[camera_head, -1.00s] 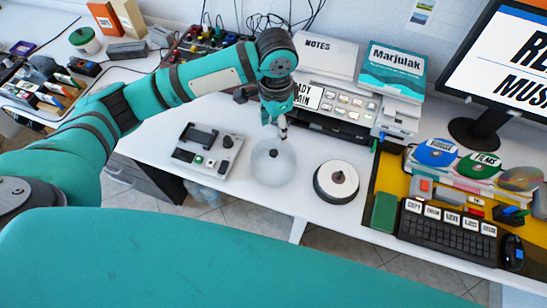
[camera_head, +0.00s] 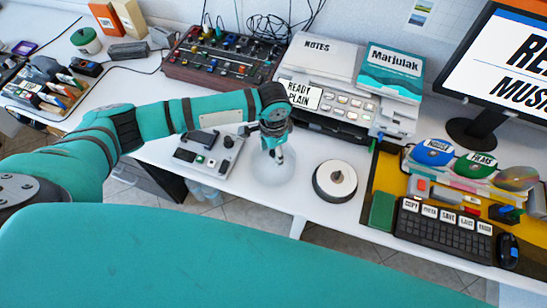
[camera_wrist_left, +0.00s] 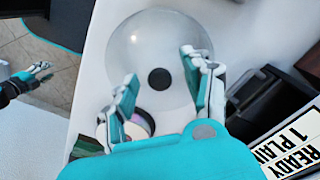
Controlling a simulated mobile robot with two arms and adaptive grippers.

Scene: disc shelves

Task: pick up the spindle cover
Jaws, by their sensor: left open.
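The spindle cover (camera_head: 272,171) is a clear, frosted dome standing on the white desk, with a dark round knob on top. It also shows in the left wrist view (camera_wrist_left: 138,50), where the knob (camera_wrist_left: 158,78) lies between the fingers. My left gripper (camera_head: 277,158) is above the cover, pointing down, with its fingers apart and nothing held. In the left wrist view its two fingertips (camera_wrist_left: 158,66) are on either side of the knob; I cannot tell whether they touch it. My right gripper (camera_wrist_left: 42,68) shows small at the left edge of the wrist view.
A disc spindle (camera_head: 335,181) with a white top stands just right of the cover. A small control box (camera_head: 209,150) is to its left. The printer (camera_head: 325,93) stands behind. The desk's front edge is close to the cover.

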